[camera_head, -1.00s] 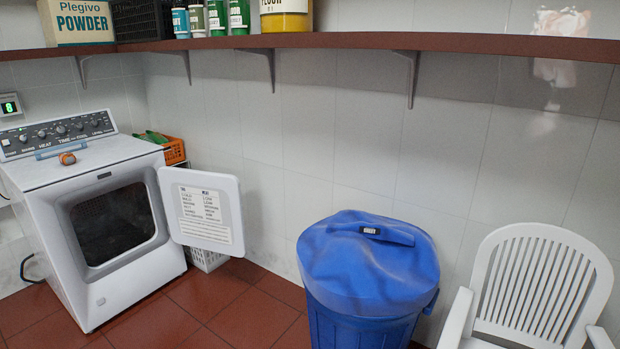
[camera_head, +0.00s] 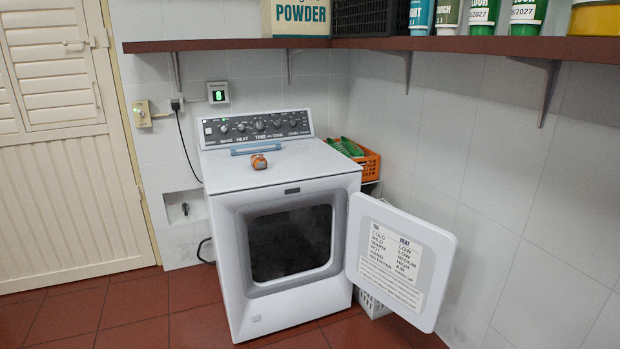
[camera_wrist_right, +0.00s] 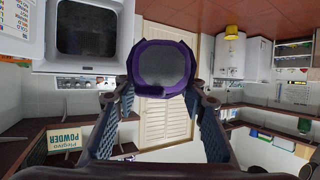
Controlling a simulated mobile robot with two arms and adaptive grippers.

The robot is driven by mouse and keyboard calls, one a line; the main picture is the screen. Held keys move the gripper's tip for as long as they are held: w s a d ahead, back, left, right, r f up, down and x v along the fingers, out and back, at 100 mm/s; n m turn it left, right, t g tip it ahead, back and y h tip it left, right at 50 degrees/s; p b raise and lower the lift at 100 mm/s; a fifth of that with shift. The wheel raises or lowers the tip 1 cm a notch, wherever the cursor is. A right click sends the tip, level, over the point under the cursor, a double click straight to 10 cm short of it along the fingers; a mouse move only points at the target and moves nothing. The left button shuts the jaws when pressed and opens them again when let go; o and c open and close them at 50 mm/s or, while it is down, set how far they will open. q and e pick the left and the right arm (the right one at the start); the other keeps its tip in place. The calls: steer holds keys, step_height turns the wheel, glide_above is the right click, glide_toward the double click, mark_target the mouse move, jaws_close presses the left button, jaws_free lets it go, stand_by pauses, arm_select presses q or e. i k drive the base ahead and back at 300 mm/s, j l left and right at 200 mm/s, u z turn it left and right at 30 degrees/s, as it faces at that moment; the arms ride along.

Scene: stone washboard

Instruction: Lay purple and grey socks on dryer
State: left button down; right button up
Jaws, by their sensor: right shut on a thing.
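The white dryer (camera_head: 230,185) stands against the wall in the middle of the head view, its front door (camera_head: 402,262) swung open to the right. Its dark drum opening shows. The purple and grey socks (camera_wrist_right: 163,48), in a rounded bundle with a purple rim and grey middle, are between the fingers of my right gripper (camera_wrist_right: 163,88) in the right wrist view. That gripper is shut on them, and they are held in the air. The dryer also shows at the top left of that inverted view. Neither gripper is in the head view.
A small orange and grey bundle (camera_head: 259,161) and a blue bar-shaped item (camera_head: 255,149) lie on the dryer top, near its control panel; the front and sides are clear. An orange crate (camera_head: 366,168) stands behind right. A shelf (camera_head: 380,43) runs above. The floor in front is open.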

mark_target(300, 161)
steer(key=i, duration=1.85)
steer(key=j+u, duration=0.05)
